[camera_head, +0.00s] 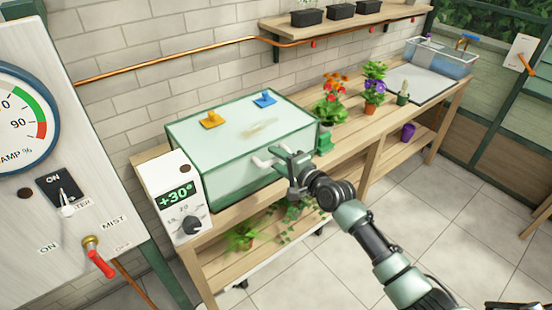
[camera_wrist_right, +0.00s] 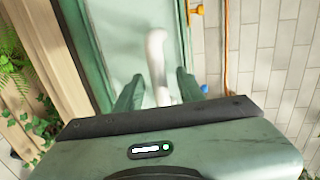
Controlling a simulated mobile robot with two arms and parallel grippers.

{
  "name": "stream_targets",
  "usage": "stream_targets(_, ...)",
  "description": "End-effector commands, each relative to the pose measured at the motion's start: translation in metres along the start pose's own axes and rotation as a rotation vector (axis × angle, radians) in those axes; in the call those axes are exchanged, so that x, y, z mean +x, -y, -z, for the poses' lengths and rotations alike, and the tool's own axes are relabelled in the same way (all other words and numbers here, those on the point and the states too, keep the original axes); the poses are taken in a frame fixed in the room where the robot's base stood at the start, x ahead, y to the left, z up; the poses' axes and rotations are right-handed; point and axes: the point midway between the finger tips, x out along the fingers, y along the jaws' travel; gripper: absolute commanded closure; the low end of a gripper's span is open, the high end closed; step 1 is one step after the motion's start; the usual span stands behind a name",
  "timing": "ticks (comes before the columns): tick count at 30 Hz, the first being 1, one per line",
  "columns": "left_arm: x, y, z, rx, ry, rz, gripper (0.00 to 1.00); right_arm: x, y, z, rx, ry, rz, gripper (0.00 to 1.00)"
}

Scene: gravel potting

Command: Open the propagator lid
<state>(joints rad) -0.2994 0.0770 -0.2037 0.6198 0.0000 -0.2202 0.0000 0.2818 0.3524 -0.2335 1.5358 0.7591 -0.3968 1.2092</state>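The propagator (camera_head: 225,190) is a green-framed box on the wooden bench, with a pale translucent lid (camera_head: 215,135) lying shut on top. A white bar handle (camera_head: 265,162) sits at its front edge. My right gripper (camera_head: 285,163) is at the right part of this handle. In the right wrist view, the handle (camera_wrist_right: 156,55) runs between the two green fingers of the gripper (camera_wrist_right: 160,92). The fingers stand apart, with gaps showing beside the handle. My left gripper is not in view.
A temperature box (camera_head: 172,205) reading +30° stands left of the propagator. Flowering plants (camera_head: 333,98) stand close on its right. A copper pipe (camera_head: 190,57) and a shelf (camera_head: 345,22) with black pots run along the wall behind.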

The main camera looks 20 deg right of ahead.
Motion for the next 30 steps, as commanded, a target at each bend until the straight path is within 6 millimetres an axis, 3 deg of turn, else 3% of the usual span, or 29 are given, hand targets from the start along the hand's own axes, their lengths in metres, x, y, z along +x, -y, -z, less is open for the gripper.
stream_targets(9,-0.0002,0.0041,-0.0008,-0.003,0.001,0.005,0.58,0.0046,-0.0003,-0.0002,-0.001,0.0,-0.001,0.61)
stream_targets(10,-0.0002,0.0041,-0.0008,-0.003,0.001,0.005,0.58,0.0046,-0.0003,-0.0003,-0.001,0.0,-0.001,0.64)
stream_targets(14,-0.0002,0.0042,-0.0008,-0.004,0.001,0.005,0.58,0.0045,-0.0004,-0.0002,-0.001,0.0,-0.001,1.0)
stream_targets(30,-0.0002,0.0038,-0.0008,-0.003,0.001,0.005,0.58,0.0043,-0.0008,-0.0002,-0.001,0.0,-0.002,1.0)
